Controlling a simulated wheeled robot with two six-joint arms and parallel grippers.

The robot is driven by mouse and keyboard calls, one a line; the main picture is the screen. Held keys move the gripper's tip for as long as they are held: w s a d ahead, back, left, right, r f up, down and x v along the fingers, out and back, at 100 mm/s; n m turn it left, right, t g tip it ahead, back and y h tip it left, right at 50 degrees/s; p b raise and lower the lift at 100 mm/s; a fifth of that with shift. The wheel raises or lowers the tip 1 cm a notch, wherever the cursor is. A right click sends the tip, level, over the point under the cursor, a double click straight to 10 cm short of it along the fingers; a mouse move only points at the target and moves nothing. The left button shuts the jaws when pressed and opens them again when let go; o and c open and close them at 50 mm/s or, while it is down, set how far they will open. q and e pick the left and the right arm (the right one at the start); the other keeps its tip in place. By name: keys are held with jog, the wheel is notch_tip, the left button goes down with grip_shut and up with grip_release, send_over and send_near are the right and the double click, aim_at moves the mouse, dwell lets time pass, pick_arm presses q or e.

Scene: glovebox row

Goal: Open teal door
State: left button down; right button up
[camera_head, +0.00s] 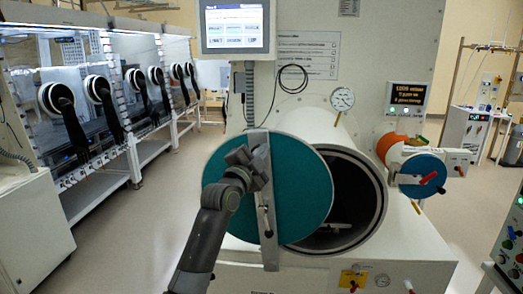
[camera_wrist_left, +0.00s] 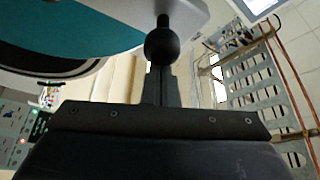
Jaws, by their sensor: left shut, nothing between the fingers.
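The round teal door (camera_head: 305,190) stands swung partly aside to the left of the dark round chamber opening (camera_head: 355,200). A grey vertical bar (camera_head: 266,225) runs across the door's face. My left gripper (camera_head: 248,163) is in front of the door, at the upper part of the bar, and hides some of it. In the left wrist view, its fingers (camera_wrist_left: 160,85) are shut and empty. A black ball knob (camera_wrist_left: 162,45) on a stem appears right at the fingertips; I cannot tell whether they touch. The teal door (camera_wrist_left: 75,28) shows at upper left there. My right gripper is not in view.
A smaller cylinder with a blue cap (camera_head: 422,175) and red handle sits right of the opening. A pressure gauge (camera_head: 342,99) stands on top of the chamber. A screen (camera_head: 235,27) is above. Glovebox windows with black gloves (camera_head: 65,110) line the left; floor between is clear.

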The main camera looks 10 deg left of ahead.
pick_arm(q)
jog(key=shift+d, duration=0.1)
jog(key=a+f+n+t+y+b, duration=0.1)
jog(key=a+f+n+b, duration=0.2)
jog(key=a+b, duration=0.55)
jog(key=a+f+n+t+y+b, duration=0.15)
jog(key=a+f+n+b, duration=0.3)
jog(key=a, duration=0.75)
jog(key=a+f+n+t+y+b, duration=0.1)
jog(key=a+f+n+y+b, duration=0.3)
jog(key=a+f+b, duration=1)
jog(key=shift+a+n+b, duration=1.2)
jog(key=shift+n+b, duration=0.65)
jog(key=shift+b, duration=0.55)
jog(key=shift+t+y, duration=0.25)
jog(key=shift+r, duration=0.1)
